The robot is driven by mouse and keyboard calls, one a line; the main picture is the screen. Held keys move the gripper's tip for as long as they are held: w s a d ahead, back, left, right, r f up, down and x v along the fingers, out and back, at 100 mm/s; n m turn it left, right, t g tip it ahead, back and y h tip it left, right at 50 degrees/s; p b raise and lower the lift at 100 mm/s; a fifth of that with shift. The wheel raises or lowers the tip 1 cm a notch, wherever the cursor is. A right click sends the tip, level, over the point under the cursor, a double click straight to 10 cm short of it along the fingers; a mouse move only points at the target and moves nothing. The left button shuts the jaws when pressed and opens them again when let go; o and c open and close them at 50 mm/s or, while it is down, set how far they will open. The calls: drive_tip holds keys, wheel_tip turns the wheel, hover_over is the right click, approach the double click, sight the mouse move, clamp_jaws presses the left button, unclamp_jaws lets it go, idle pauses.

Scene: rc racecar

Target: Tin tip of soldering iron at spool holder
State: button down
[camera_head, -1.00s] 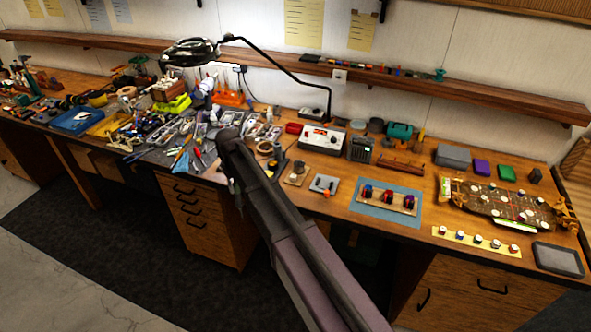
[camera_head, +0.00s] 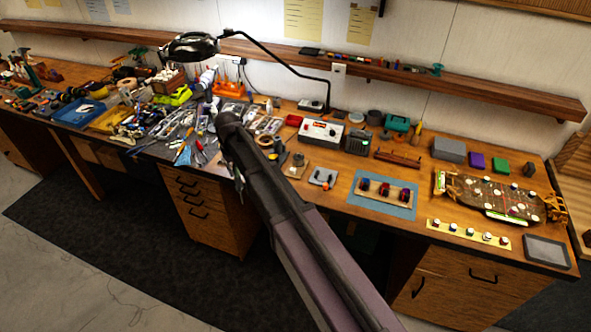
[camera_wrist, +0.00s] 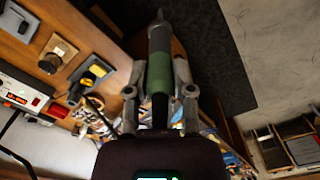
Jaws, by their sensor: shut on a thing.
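In the wrist view my gripper (camera_wrist: 160,92) is shut on the green handle of the soldering iron (camera_wrist: 159,72). The iron's metal tip (camera_wrist: 159,14) points away from the gripper, clear of any object. A small beige plate with a round dark piece, possibly the spool holder (camera_wrist: 57,54), is on the bench to the left of the iron, apart from the tip. It seems to match a small beige base in the head view (camera_head: 295,168). In the head view my arm hides the gripper and iron.
The soldering station (camera_head: 322,132) stands on the bench, its red display showing in the wrist view (camera_wrist: 18,98). A grey plate with an orange piece (camera_head: 322,178) sits near the front edge. A blue mat (camera_head: 382,208) lies to the right. Tools crowd the left; dark floor matting is below.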

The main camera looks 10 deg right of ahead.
sight(242, 200)
drive_tip(key=shift+f, duration=0.1)
idle(0.4)
wheel_tip(242, 200, down, 15)
drive_tip(key=b, duration=1.5)
drive_tip(key=shift+s, duration=0.1)
